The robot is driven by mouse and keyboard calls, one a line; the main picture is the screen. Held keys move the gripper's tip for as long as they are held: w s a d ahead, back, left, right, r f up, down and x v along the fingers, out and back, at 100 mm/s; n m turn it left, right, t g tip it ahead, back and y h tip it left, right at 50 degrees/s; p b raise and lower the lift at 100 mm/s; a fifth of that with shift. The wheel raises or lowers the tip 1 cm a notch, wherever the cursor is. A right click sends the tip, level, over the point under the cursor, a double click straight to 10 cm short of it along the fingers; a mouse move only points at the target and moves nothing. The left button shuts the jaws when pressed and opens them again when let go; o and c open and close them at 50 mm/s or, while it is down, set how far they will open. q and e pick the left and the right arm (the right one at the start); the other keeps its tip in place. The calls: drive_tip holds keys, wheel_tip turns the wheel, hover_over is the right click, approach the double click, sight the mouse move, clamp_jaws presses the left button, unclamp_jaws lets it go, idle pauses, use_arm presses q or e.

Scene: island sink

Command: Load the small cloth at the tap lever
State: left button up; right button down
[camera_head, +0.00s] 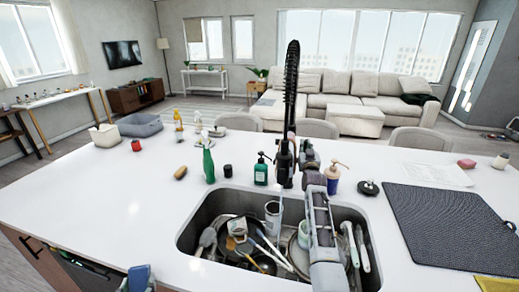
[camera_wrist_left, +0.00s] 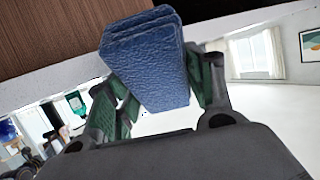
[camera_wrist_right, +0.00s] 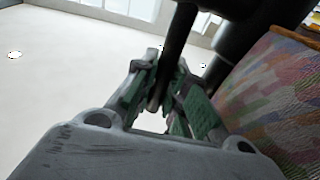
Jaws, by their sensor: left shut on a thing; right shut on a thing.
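The small blue cloth (camera_wrist_left: 148,62) is folded into a thick block between the fingers of my left gripper (camera_wrist_left: 155,85). It also shows at the bottom left of the head view (camera_head: 139,277), in front of the counter edge. The black tap (camera_head: 291,90) stands behind the sink with a tall coiled neck. My right gripper (camera_head: 307,156) is beside the tap's body. In the right wrist view my right gripper (camera_wrist_right: 163,98) is shut on a thin dark rod, the tap lever (camera_wrist_right: 175,50). The lever's end is partly hidden by the fingers.
The sink (camera_head: 190,236) holds pans, utensils and a cup under my right arm. A green spray bottle (camera_head: 208,164), a green pump bottle (camera_head: 261,173) and a purple pump bottle (camera_head: 332,180) stand near the tap. A dark mat (camera_head: 445,225) lies right. The counter's left is mostly clear.

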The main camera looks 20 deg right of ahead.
drive_tip(key=shift+s+a+f, duration=0.1)
idle(0.4)
drive_tip(key=c, duration=1.4)
unclamp_jaws()
drive_tip(key=shift+c, duration=0.2)
drive_tip(key=shift+s, duration=0.15)
drive_tip(key=v, duration=1.1)
drive_tip(key=shift+s+a+f, duration=0.2)
drive_tip(key=shift+s+f, duration=0.1)
